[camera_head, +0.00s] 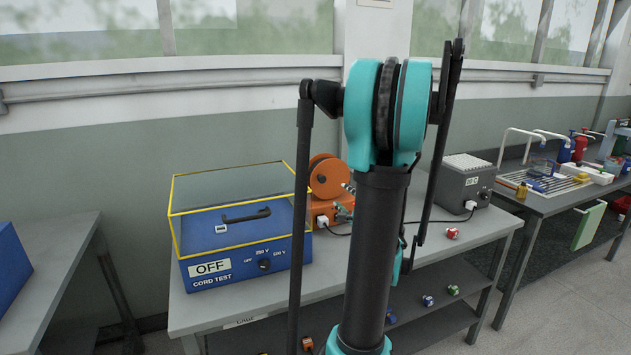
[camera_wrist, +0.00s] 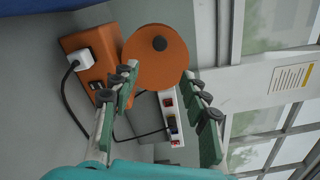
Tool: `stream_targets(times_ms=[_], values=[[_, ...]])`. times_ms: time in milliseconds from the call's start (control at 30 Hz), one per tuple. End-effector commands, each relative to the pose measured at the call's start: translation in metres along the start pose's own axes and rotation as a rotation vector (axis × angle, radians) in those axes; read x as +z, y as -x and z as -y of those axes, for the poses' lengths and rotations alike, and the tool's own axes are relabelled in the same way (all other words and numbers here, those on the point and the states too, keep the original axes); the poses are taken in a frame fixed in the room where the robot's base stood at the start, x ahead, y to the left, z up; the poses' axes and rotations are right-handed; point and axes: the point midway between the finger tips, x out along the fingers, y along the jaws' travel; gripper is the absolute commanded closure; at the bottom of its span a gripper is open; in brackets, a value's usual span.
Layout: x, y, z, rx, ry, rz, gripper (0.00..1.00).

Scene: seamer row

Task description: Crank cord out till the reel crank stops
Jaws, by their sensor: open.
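The orange cord reel (camera_head: 328,177) stands on its orange base box (camera_head: 322,208) on the grey bench, partly hidden behind my arm. In the wrist view the round reel face (camera_wrist: 157,65) carries a dark round knob or hub (camera_wrist: 160,43); I cannot tell which part is the crank. A white plug (camera_wrist: 85,58) with a black cord sits in the base box. My gripper (camera_wrist: 162,88) is open and empty, its two fingers spread in front of the lower part of the reel. In the head view only its fingertips (camera_head: 344,200) show, close beside the reel.
A blue cord test box (camera_head: 228,245) with a yellow-edged clear cover and an OFF sign stands left of the reel. A grey box (camera_head: 464,180) stands to the right. A white socket strip (camera_wrist: 171,112) lies behind my fingers.

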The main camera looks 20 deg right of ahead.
Motion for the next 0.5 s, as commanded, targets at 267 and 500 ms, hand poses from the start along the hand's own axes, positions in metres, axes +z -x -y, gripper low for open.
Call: stream_targets(times_ms=[267, 500], values=[[0.003, -0.051, -0.002, 0.004, 0.003, 0.006, 0.54], [0.003, -0.099, -0.002, 0.004, 0.003, 0.005, 0.54]])
